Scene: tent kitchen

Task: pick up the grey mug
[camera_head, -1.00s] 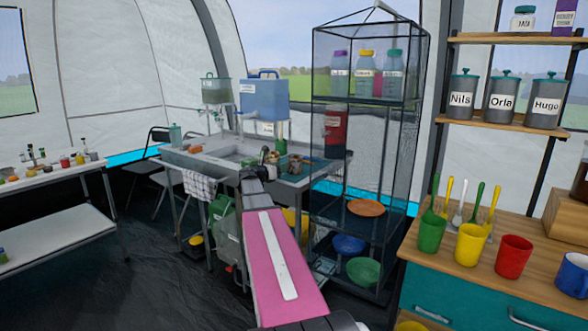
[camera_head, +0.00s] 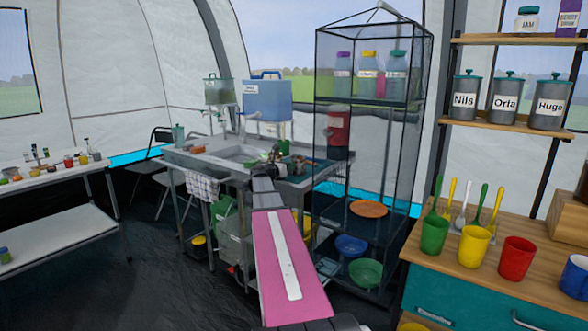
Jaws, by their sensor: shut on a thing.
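My gripper (camera_head: 273,156) is at the end of my pink and white arm, over the right part of the grey sink unit (camera_head: 212,167). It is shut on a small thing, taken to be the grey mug. The arm's end covers most of it, so its shape and handle cannot be made out. I cannot tell whether it is clear of the surface.
A black mesh shelf (camera_head: 368,101) stands close to the right of my arm. Behind the sink is a blue water container (camera_head: 267,100). A wooden counter (camera_head: 490,268) at right holds a red cup (camera_head: 515,258) and a blue mug (camera_head: 575,275). Dark floor at left is free.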

